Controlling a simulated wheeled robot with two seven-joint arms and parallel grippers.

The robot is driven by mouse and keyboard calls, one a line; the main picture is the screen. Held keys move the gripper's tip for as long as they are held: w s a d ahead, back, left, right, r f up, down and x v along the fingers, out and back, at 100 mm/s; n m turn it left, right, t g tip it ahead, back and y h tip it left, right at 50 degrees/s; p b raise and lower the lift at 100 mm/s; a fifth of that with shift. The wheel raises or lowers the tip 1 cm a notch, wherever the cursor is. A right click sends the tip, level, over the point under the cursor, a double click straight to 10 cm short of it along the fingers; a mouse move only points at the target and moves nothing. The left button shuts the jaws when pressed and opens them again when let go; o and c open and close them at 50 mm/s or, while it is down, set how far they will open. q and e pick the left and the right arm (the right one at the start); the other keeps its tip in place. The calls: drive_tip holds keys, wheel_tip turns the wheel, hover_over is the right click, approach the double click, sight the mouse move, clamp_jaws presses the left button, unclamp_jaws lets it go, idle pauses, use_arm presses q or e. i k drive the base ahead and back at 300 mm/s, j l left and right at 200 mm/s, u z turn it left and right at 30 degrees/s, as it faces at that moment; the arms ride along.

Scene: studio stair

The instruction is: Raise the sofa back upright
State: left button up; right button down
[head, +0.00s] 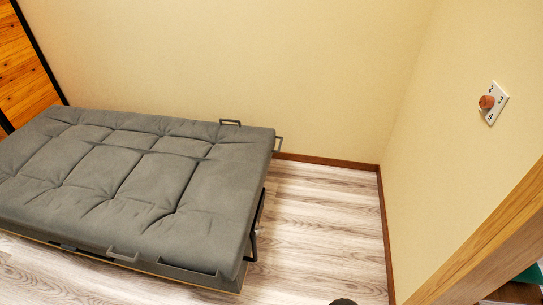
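A grey tufted sofa (125,175) fills the left half of the head view, with its back lying flat, level with the seat. One metal handle (230,122) shows at its far edge, another (277,144) at the far right corner, and another (123,255) on the near edge. A dark metal bracket (256,225) runs down its right end. Neither of my grippers is in view.
Wood-plank floor (320,230) is clear to the right of the sofa. A beige wall (260,60) stands behind it. A dial plate (493,103) is on the right wall. A wooden beam (485,245) crosses the lower right corner.

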sight(179, 137)
drive_tip(key=i+l+u, duration=0.3)
drive_tip(key=l, duration=0.3)
drive_tip(key=i+l+u, duration=0.35)
drive_tip(key=l, duration=0.3)
drive_tip(key=i, duration=0.1)
